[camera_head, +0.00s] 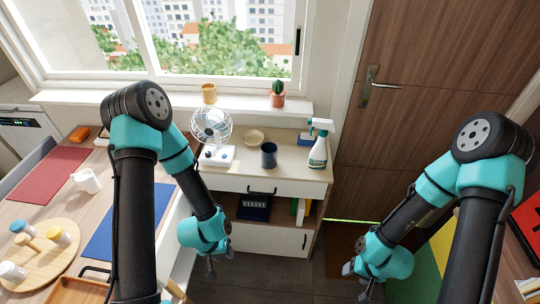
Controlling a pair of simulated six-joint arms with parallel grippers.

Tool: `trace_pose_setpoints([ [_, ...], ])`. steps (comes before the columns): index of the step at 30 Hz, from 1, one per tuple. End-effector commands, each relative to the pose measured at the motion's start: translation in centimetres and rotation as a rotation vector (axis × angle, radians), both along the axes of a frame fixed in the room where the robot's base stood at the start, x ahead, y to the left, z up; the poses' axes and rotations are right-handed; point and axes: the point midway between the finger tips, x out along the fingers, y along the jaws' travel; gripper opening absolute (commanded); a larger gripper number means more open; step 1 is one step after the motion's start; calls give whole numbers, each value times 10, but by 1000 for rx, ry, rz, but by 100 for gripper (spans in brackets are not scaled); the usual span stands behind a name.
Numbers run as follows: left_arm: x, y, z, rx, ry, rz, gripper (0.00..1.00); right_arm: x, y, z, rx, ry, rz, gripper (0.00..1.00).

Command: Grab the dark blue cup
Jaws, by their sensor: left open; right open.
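The dark blue cup (269,155) stands upright on the light wooden top of the cabinet (230,174) below the window, between the fan and the spray bottle. My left gripper (222,270) hangs low in front of the cabinet, below and to the left of the cup, apart from it. It is open and empty. My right gripper (364,291) is low at the right, well away from the cup, open and empty.
A cactus pot (278,98) sits on the sill. A table (40,208) with a white mug (86,181) is at left.

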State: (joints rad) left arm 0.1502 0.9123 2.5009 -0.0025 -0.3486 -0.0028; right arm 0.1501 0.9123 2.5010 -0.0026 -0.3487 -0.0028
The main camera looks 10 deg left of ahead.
Motion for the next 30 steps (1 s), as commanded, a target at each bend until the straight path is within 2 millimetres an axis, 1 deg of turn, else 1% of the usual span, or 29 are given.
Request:
trace_pose_setpoints([
  [10, 0, 0, 0, 0, 0, 0, 43, 0, 0, 0, 0, 0, 0, 59],
  [27, 0, 0, 0, 0, 0, 0, 97, 0, 0, 0, 0, 0, 0, 59],
  [30, 0, 0, 0, 0, 0, 0, 97, 0, 0, 0, 0, 0, 0, 59],
])
